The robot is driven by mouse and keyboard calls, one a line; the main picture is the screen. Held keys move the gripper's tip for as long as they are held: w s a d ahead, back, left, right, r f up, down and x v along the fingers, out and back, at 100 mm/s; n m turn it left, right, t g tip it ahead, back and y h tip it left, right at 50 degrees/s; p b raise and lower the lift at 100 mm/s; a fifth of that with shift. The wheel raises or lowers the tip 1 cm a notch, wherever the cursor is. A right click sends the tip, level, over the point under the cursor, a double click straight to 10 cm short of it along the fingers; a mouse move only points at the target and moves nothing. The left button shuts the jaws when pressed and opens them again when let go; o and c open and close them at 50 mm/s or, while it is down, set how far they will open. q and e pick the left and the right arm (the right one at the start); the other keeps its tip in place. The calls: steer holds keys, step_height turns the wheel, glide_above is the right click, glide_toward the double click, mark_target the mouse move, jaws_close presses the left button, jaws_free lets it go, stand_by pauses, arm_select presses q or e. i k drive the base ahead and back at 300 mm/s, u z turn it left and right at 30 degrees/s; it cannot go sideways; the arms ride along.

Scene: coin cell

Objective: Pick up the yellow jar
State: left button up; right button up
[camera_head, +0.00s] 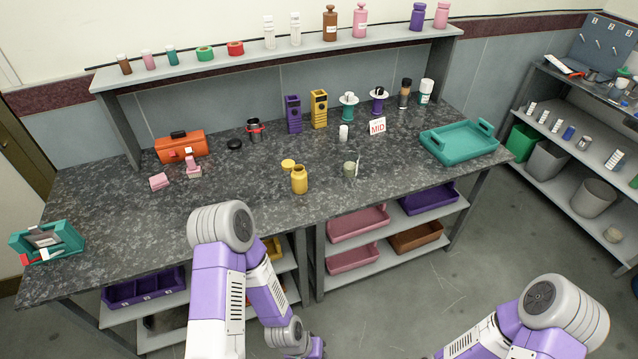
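The yellow jar (299,180) stands upright on the dark speckled worktop, near its front edge and around the middle of the picture. A small round yellow lid-like piece (288,165) lies just behind it and to the left. My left arm is in front of the bench, bent down below the worktop edge, and its gripper is not visible. My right arm is at the lower right, away from the bench, and its gripper is out of the picture too. Nothing touches the jar.
A teal tray (459,142) is at the right, an orange toolbox (181,145) and pink blocks (159,181) at the left. A "MID" sign (377,126) stands behind. The worktop left of the jar is clear.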

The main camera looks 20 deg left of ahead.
mark_target(298, 175)
steer(key=z, duration=0.8)
steer(key=i, duration=0.7)
steer(key=u, duration=1)
